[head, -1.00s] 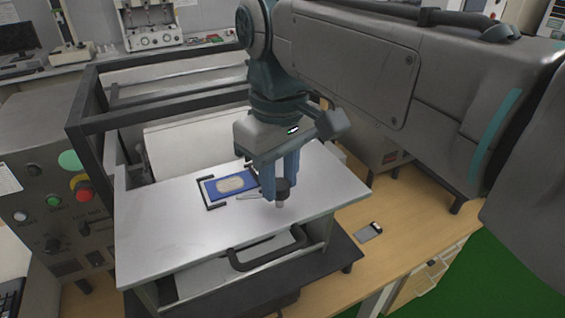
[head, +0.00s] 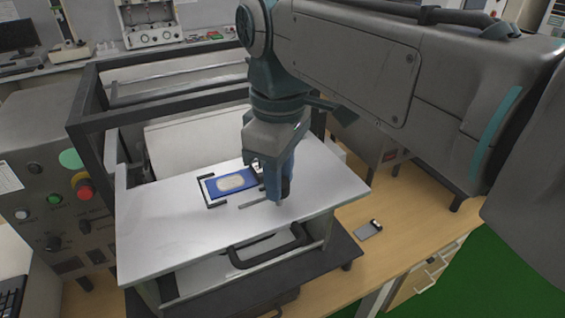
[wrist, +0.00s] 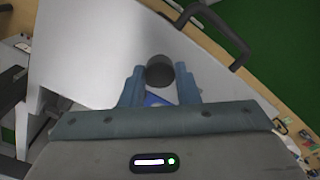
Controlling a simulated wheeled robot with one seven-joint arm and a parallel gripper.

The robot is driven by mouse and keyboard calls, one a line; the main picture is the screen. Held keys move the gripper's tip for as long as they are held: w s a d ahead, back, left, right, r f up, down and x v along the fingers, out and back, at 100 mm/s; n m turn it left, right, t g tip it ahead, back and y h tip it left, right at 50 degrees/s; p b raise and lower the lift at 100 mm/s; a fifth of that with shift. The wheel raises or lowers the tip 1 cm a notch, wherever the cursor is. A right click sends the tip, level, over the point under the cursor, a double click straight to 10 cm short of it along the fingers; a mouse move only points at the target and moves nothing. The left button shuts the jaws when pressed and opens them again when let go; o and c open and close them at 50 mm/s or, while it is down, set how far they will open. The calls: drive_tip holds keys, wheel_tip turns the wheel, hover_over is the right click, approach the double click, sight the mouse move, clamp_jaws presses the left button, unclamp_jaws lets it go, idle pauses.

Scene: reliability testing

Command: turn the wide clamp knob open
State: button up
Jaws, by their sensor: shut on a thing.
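The clamp knob (wrist: 160,71) is a dark round cap in the wrist view. It sits between the two blue fingers of my gripper (wrist: 161,84), which are shut on it. In the head view my gripper (head: 281,192) points down at the right part of the metal plate (head: 170,235), and its fingers hide most of the knob. A blue flat piece with a pale oval (head: 229,184) lies left of the gripper, within black corner brackets. A thin grey bar (head: 252,204) shows beside the fingers.
A black handle (head: 268,252) sticks out at the plate's front. A dark frame (head: 75,135) stands behind and left. A control box with a red button (head: 84,192) is at the left. A small grey device (head: 369,230) lies on the wooden bench to the right.

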drive_tip(key=shift+r, duration=0.1)
drive_tip(key=o, duration=1)
drive_tip(key=shift+c, duration=0.2)
wheel_tip(320, 180, up, 14)
drive_tip(key=shift+p, duration=0.35)
